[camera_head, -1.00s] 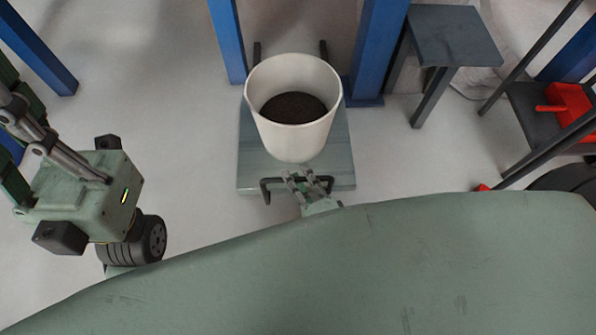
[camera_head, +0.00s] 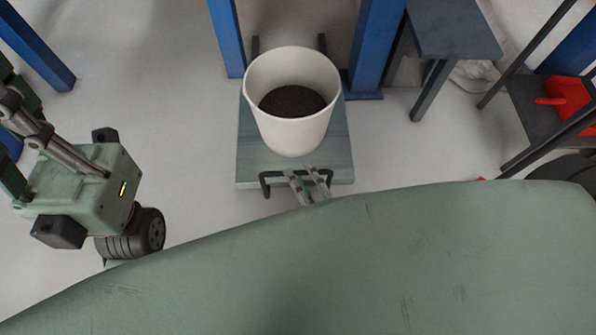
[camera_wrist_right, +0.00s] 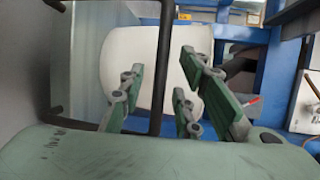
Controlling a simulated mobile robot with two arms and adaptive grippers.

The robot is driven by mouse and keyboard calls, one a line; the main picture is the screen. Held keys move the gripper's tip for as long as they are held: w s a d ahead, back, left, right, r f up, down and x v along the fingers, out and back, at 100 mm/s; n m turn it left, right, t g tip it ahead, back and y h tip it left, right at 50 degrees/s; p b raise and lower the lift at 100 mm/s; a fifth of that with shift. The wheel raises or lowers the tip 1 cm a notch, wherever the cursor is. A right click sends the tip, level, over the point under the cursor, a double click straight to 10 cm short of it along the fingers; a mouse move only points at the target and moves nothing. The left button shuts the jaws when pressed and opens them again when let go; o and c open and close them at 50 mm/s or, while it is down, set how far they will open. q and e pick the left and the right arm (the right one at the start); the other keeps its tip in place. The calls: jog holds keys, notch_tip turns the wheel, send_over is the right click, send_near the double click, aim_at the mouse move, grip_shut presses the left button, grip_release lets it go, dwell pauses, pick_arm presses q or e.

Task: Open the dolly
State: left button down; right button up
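The dolly is a flat grey-green platform (camera_head: 255,165) on the floor, with a dark bent handle (camera_head: 266,186) at its near edge. A white bucket (camera_head: 290,135) with dark granular material inside stands upright on it. My right gripper (camera_head: 308,176) is at the near edge, by the handle; its rear is hidden behind my own body. In the right wrist view, the right gripper (camera_wrist_right: 161,66) has its fingers spread, with a dark bar (camera_wrist_right: 157,118) passing between them and the bucket (camera_wrist_right: 140,55) beyond. Finger contact with the bar is unclear.
Blue posts (camera_head: 228,40) and (camera_head: 366,45) stand on both sides behind the bucket. A dark stool (camera_head: 450,35) stands right of the posts. A red scoop-like object (camera_head: 570,98) lies on a dark shelf at right.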

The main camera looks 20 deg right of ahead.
jog(key=v, duration=0.9)
jog(key=shift+s, duration=0.25)
